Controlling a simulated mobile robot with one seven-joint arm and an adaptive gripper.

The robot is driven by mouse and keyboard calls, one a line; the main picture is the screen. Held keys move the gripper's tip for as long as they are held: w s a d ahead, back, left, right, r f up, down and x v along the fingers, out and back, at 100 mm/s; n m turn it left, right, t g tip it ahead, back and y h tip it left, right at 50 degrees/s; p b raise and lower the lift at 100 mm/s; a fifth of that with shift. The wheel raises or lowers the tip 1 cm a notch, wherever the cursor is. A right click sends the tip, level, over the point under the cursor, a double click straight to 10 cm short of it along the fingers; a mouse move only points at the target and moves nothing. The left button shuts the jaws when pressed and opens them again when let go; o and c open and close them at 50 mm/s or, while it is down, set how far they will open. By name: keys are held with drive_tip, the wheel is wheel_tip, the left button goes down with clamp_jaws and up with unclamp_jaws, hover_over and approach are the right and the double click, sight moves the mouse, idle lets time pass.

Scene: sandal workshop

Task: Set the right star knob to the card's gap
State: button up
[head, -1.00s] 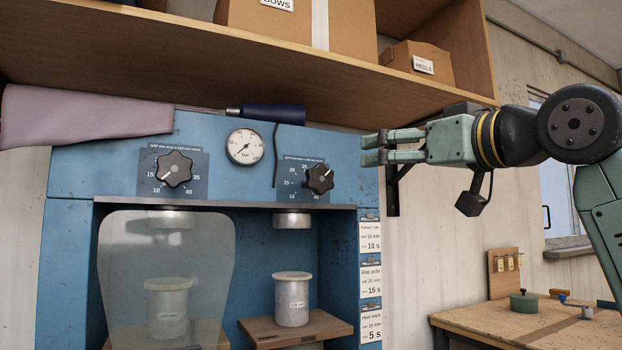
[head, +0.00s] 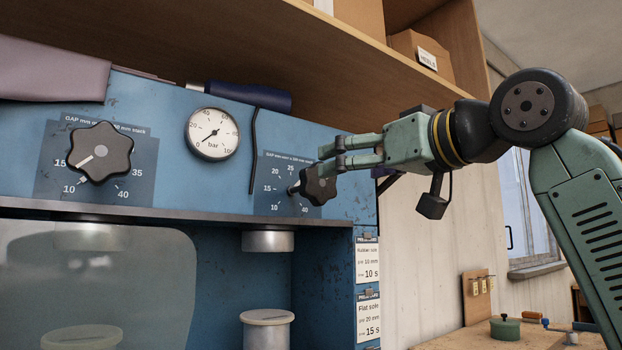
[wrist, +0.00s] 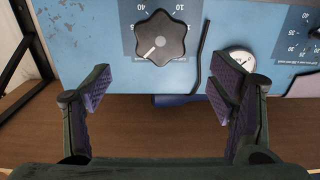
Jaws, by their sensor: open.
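The right star knob (head: 319,186) is black and lobed, on a dark scale plate (head: 277,172) on the blue press front. My gripper (head: 333,155) is open and empty, its fingertips close to the knob at the upper right and partly overlapping it in the head view. In the wrist view the knob (wrist: 160,37) lies beyond and between the open fingers, apparently not gripped. Its white mark points lower left there, in an upside-down picture; I cannot read the exact value. Cards on the press edge include an upper card (head: 367,258) and a "Flat sole" card (head: 368,315), showing 20 mm.
A left star knob (head: 101,152) and a round pressure gauge (head: 212,133) are on the same panel. A wooden shelf (head: 330,75) runs just above. A blue-handled tool (head: 248,97) lies on top of the press.

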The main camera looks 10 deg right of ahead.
sight(305, 187)
drive_tip(key=p+x, duration=0.2)
drive_tip(key=x, duration=0.7)
drive_tip(key=shift+w+a, duration=0.15)
drive_tip(key=shift+w, duration=0.05)
drive_tip(key=c, duration=1.2)
drive_tip(key=shift+o, duration=0.2)
drive_tip(key=shift+p, duration=0.3)
